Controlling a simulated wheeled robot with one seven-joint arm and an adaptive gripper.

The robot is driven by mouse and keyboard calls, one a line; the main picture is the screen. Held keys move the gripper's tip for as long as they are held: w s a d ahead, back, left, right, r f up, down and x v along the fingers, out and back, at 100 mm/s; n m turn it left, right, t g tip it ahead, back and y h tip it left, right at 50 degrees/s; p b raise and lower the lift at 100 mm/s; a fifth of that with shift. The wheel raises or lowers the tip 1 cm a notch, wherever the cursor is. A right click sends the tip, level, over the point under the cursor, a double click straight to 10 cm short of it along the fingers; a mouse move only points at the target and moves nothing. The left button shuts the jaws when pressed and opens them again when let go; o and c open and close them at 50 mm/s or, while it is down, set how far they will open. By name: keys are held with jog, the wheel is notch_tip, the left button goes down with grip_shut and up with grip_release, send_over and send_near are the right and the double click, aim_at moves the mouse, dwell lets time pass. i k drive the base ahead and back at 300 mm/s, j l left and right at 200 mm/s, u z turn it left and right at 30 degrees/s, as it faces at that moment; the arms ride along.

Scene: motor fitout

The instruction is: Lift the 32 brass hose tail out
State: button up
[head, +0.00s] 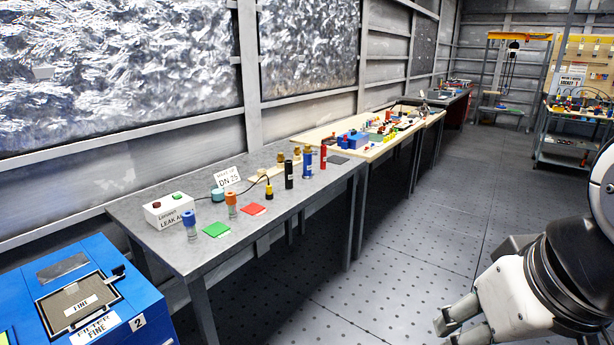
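Several small brass fittings (281,158) stand on a pale wooden strip at the back of the near grey bench. They are too small to tell which one is the 32 hose tail, or whether they sit in holes. My gripper (447,332) is at the lower right, far from the bench, over the floor. Its two fingers are apart with nothing seen between them, and the lower one is partly cut off by the picture's edge.
The grey bench (160,240) also holds a white leak-test box (168,210), a "DN 25" card (226,177), coloured cylinders, and green (216,229) and red pads. A blue filter cabinet (140,300) stands at the lower left. The floor (400,240) between bench and arm is clear.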

aim_at(307, 150)
jog(key=i+u, duration=0.1)
jog(key=i, duration=0.5)
jog(key=i+l+u, duration=0.1)
jog(key=i, duration=0.45)
jog(key=i+l, duration=0.15)
jog(key=i, duration=0.45)
jog(key=i+l, duration=0.15)
jog(key=i, duration=0.4)
jog(key=i+l, duration=0.15)
jog(key=i, duration=0.45)
jog(key=i+l, duration=0.15)
jog(key=i, duration=0.45)
